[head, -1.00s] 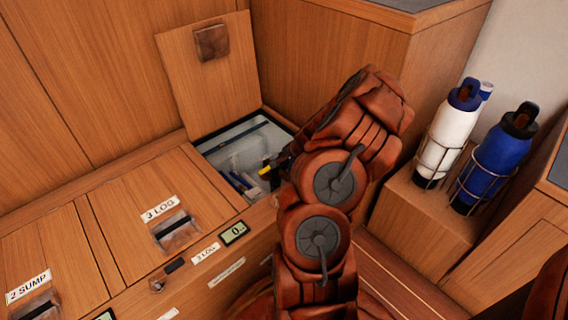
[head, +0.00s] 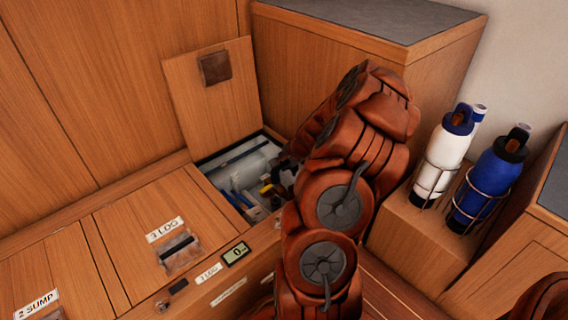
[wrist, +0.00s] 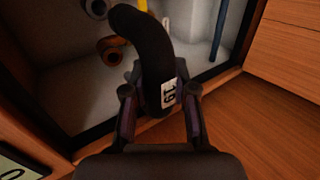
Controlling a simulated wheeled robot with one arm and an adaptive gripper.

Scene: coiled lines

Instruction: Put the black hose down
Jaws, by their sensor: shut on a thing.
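The black hose (wrist: 142,40) is held between the two fingers of my gripper (wrist: 160,100) in the wrist view. It bends up and to the left from the fingers and carries a white number label. Its curved end is over the open locker (wrist: 60,85), near the wooden front edge. Whether it touches anything below cannot be told. In the head view my gripper (head: 287,176) is at the right side of the open locker (head: 207,162), mostly hidden behind my arm, and the hose cannot be made out clearly there.
The locker's lid (head: 215,105) stands open against the back. Inside lie blue items (head: 240,200), a yellow item (head: 267,188) and an orange-brown fitting (wrist: 110,50). Closed lids lie to the left. A white bottle (head: 443,150) and a blue bottle (head: 490,180) stand in wire holders at right.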

